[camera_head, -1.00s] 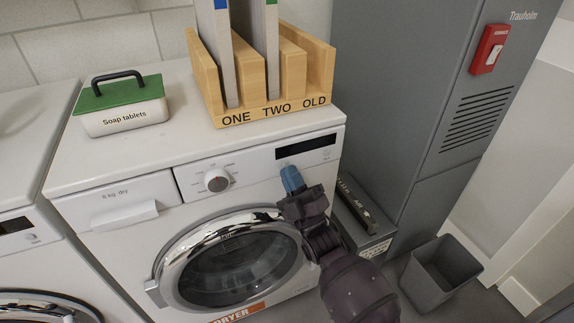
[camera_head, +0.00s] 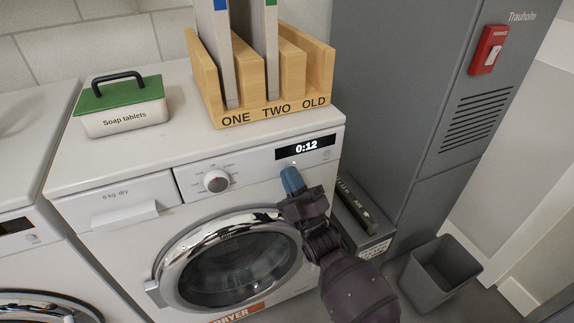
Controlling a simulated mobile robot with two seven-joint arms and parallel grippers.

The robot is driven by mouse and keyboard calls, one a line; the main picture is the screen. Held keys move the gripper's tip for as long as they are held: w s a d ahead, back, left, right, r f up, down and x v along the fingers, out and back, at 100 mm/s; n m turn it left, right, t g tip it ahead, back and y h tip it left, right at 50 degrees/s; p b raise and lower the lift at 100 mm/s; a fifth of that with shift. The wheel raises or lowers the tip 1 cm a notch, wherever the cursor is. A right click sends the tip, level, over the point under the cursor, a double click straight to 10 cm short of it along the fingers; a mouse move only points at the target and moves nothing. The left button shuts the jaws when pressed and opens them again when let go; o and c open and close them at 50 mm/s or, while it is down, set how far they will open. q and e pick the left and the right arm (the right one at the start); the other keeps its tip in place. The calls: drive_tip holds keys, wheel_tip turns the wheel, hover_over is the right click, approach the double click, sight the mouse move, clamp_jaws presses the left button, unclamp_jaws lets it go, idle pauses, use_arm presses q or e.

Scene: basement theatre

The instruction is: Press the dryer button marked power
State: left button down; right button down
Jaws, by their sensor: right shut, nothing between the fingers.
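The dryer (camera_head: 130,160) is a white front-loading machine with an orange DRYER label (camera_head: 236,312) below its round door. Its dark display (camera_head: 305,148) is lit and reads 0:12. A round dial (camera_head: 217,181) sits left of the display. My right gripper (camera_head: 291,180), with blue fingertips, is shut and empty at the control panel just below the display. The fingertips cover part of the panel, and I cannot read a power marking there. Whether they touch the panel is hard to tell. My left gripper is not in view.
A wooden rack (camera_head: 262,115) marked ONE, TWO, OLD and a green-lidded soap tablets box (camera_head: 122,104) stand on the dryer. A grey cabinet (camera_head: 410,90) with a red switch box (camera_head: 488,49) stands at right. A grey bin (camera_head: 440,272) is on the floor.

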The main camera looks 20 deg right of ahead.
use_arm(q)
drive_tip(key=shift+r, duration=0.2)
use_arm(e)
drive_tip(key=shift+s, duration=0.35)
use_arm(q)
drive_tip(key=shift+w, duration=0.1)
use_arm(e)
drive_tip(key=shift+s, duration=0.1)
